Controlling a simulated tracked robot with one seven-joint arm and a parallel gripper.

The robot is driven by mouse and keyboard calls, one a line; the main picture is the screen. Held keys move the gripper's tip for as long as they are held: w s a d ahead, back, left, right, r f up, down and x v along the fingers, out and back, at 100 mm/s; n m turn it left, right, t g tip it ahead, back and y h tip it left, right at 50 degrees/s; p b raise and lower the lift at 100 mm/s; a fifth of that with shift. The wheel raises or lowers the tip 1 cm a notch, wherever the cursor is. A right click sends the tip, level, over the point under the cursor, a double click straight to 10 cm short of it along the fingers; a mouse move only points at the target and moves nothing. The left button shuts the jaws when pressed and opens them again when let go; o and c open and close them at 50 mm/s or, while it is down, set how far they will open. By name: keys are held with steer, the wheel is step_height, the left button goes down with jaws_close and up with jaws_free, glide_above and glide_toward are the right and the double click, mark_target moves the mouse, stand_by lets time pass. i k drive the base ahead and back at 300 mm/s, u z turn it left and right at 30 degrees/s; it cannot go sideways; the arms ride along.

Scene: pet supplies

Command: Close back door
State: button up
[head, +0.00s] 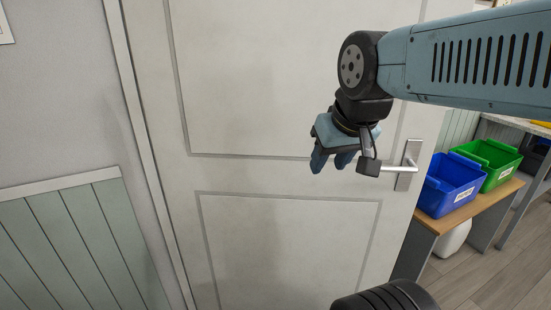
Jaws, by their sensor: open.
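The back door (270,175) is a white panelled door that fills the middle of the head view. Its left edge lies by the frame on the left wall. Its right edge stands out in front of the room, and the room shows past it. A silver lever handle (408,166) is on a plate near the right edge. My gripper (334,160) is open and empty in front of the door, left of the handle. In the picture, part of my wrist overlaps the handle's left end. I cannot tell whether anything touches the door.
A blue bin (452,187) and a green bin (489,160) stand on a wooden-topped bench (478,208) to the right, beyond the door edge. A white container (453,240) is below it. Wood floor (490,275) shows at lower right. A grey wall with green panelling (75,245) is at left.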

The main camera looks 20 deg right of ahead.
mark_target(233, 93)
steer(key=u, duration=0.15)
steer(key=k, duration=0.85)
steer(key=z, duration=0.2)
steer(key=i, duration=0.85)
steer(key=z, duration=0.05)
steer(key=k, duration=0.85)
steer(key=u, duration=0.25)
